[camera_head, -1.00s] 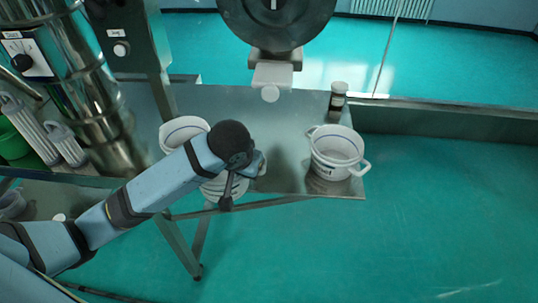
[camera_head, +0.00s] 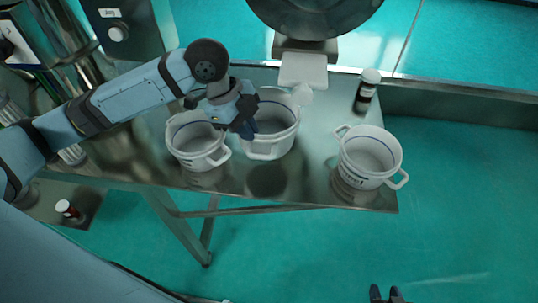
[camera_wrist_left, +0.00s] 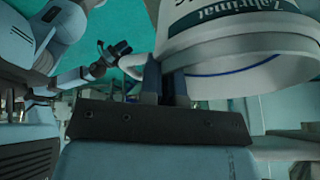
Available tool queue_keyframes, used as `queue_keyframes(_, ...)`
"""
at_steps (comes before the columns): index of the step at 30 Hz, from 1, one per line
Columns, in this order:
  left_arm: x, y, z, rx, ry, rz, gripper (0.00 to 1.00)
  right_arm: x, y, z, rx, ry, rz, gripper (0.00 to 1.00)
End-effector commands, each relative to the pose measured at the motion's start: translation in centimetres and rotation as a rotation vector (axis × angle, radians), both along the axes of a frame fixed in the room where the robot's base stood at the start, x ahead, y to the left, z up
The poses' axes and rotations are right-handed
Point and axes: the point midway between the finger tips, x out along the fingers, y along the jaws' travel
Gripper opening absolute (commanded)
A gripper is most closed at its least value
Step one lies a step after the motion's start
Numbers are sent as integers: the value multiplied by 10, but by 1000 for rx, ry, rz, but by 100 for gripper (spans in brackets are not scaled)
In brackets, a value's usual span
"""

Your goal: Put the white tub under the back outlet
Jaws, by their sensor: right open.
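The middle white tub (camera_head: 268,148) is at the far edge of the steel table, close to the pale outlet spout (camera_head: 303,72). The spout's lower end overlaps its right rim in the head view. My left gripper (camera_head: 243,128) is at this tub's left side, shut on its handle. In the left wrist view the fingers (camera_wrist_left: 166,85) meet the handle beside the labelled tub (camera_wrist_left: 240,45). I cannot tell whether the tub touches the table. My right gripper (camera_head: 388,295) shows only its open fingertips at the bottom edge, empty.
Another white tub (camera_head: 197,148) stands close on the left, and a third (camera_head: 370,157) stands at the table's right end. A dark bottle (camera_head: 366,90) is at the back. The steel table (camera_head: 310,170) is clear in front of the middle tub.

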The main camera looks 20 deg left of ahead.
Motion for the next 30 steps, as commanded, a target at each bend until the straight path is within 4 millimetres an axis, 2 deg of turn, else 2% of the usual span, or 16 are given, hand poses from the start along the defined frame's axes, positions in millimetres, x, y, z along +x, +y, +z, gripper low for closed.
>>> queue_keyframes(2, -1, 0, -4, 0, 2, -24, 0, 0, -2, 0, -3, 0, -1, 43)
queue_keyframes(9, -2, 0, -46, -1, 5, -31, 0, 0, -7, 3, -12, 0, -3, 43)
queue_keyframes(17, -2, 0, -69, -1, 2, -30, 0, 0, -6, 5, -10, -1, -3, 43)
queue_keyframes(22, -2, 0, -93, 0, 2, -28, 0, 0, -5, 8, -9, -1, -3, 43)
queue_keyframes(30, -2, 0, -99, 0, -1, -30, 0, 0, -4, 8, -8, -1, -3, 43)
